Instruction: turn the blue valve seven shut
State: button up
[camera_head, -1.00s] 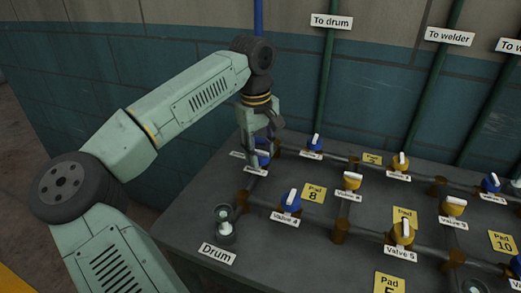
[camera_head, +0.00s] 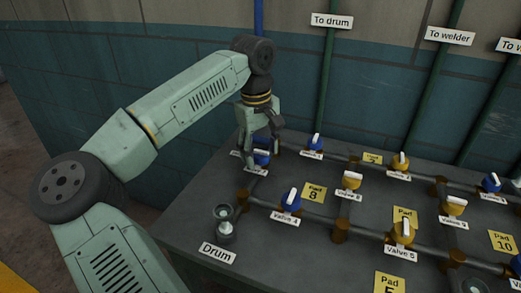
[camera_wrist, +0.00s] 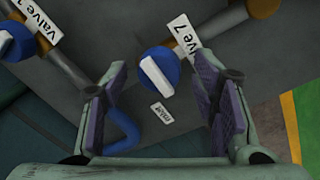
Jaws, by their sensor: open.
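Blue valve seven, a round blue knob with a white bar handle, shows in the wrist view (camera_wrist: 147,55) beside its white "Valve 7" label (camera_wrist: 184,37). Its white handle slants from upper left to lower right there. In the head view the valve (camera_head: 262,159) is partly hidden by my gripper (camera_head: 259,142) at the table's back left. My gripper is open, its two purple-padded fingers to either side of the valve in the wrist view (camera_wrist: 160,88). The handle lies free between them; I cannot tell the exact height gap.
Blue Valve 1 (camera_head: 314,143) stands close to the right of my gripper, and blue Valve 4 (camera_head: 291,201) nearer the front. Yellow valves (camera_head: 352,180) and pipes spread rightward. The wall (camera_head: 180,110) with vertical pipes is close behind.

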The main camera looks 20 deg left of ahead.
aim_at(257, 156)
notch_tip(257, 156, up, 12)
jog(key=shift+s+a, duration=0.3)
jog(key=shift+s, duration=0.1)
dwell(0.5)
